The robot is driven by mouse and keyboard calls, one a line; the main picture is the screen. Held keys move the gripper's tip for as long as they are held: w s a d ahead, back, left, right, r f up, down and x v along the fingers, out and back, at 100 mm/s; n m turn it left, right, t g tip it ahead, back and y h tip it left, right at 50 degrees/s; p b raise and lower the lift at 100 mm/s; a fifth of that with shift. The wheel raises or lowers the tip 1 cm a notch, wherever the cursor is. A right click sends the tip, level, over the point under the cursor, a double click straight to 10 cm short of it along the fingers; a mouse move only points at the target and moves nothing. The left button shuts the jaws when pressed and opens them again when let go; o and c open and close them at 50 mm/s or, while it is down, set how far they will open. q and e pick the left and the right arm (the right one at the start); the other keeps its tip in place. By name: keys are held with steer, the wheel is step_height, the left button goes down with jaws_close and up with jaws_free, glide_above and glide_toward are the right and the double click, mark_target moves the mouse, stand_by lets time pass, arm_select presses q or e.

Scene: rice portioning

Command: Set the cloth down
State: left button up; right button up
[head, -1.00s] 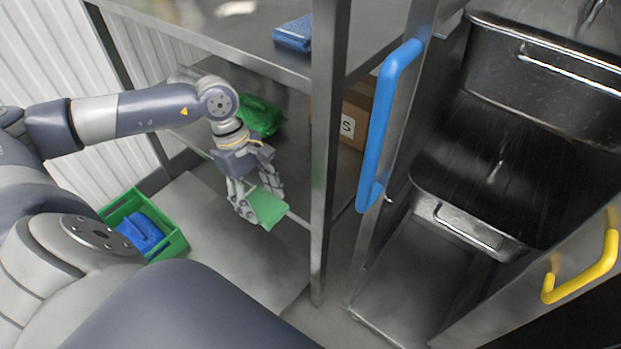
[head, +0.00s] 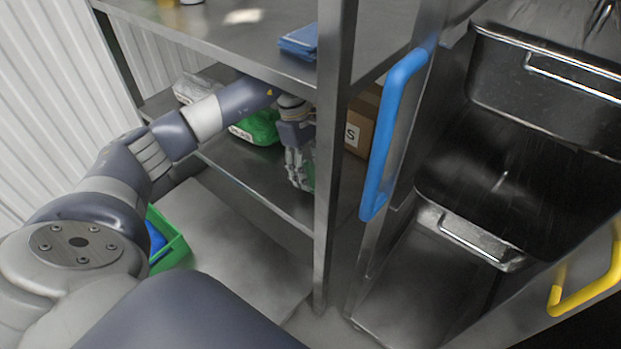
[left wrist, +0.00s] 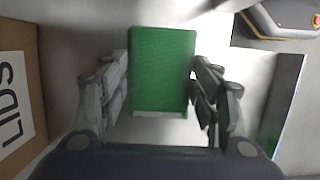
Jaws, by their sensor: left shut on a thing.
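The green cloth (left wrist: 163,68) lies flat and folded between the fingers of my left gripper (head: 299,180), which is shut on it. In the head view only a small edge of the cloth (head: 309,177) shows beside the fingers; the rest is hidden. The gripper is inside the steel rack, over the lower shelf (head: 250,180), near the front post. I cannot tell whether the cloth touches the shelf. My right gripper is not in view.
A green bag (head: 262,128) and a cardboard box (head: 357,133) are near the gripper; the box (left wrist: 18,95) is at left in the wrist view. The rack post (head: 330,180) stands close. A blue cloth (head: 298,42) lies above. A green crate (head: 172,243) is on the floor.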

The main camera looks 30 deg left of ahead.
mark_target(309, 172)
arm_select(q)
steer(key=shift+f, duration=0.45)
step_height(309, 172, down, 2)
steer(key=shift+f, duration=0.25)
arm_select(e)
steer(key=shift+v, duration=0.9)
arm_select(q)
steer(key=shift+f+b, duration=0.1)
steer(key=shift+b, duration=0.2)
steer(key=o, duration=1)
steer(key=shift+o, duration=0.2)
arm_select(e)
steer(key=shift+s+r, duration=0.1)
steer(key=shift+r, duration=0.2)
